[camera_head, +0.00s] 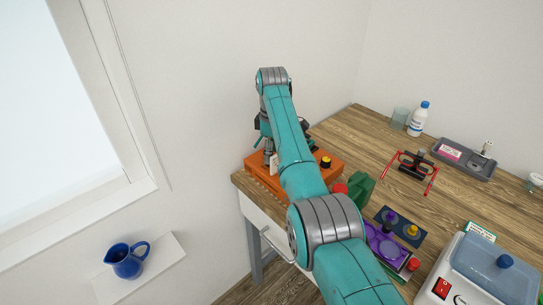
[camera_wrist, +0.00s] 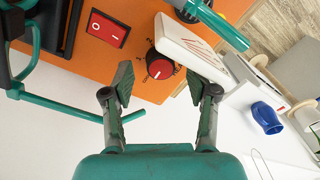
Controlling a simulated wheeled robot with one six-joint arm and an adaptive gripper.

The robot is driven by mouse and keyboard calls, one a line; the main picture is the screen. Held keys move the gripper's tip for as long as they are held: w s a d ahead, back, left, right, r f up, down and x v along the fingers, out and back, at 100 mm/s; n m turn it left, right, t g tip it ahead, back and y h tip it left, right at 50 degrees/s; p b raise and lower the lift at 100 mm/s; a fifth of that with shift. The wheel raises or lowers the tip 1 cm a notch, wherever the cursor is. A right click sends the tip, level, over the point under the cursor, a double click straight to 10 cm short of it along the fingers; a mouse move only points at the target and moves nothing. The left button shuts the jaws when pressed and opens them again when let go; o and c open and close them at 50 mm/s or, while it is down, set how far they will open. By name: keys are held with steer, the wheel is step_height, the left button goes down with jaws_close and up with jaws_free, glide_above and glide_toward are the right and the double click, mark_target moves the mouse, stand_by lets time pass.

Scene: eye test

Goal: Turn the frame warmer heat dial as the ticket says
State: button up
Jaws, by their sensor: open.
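An orange unit, apparently the frame warmer (camera_head: 325,175), stands at the table's near left corner, partly hidden by my arm. In the wrist view its orange face (camera_wrist: 80,63) carries a black dial with a red cap (camera_wrist: 159,67). A pale mark shows on the cap; its exact setting is too small to read. My gripper (camera_wrist: 160,83) is open, with its fingertips on either side of the dial in the picture; no contact is visible. A white card with red strokes (camera_wrist: 196,42) is beside the dial. I cannot tell whether it is the ticket.
A red rocker switch (camera_wrist: 108,28) and teal tubes (camera_wrist: 75,115) are near my fingers. A black-and-yellow knob (camera_head: 326,162) sits on the orange unit. Right are red spectacles (camera_head: 412,170), a grey tray (camera_head: 463,163) and a blue-lidded appliance (camera_head: 462,290). A blue jug (camera_head: 126,262) stands left.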

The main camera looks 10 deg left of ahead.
steer(key=shift+s+f, duration=0.1)
steer(key=shift+f, duration=0.8)
jaws_close()
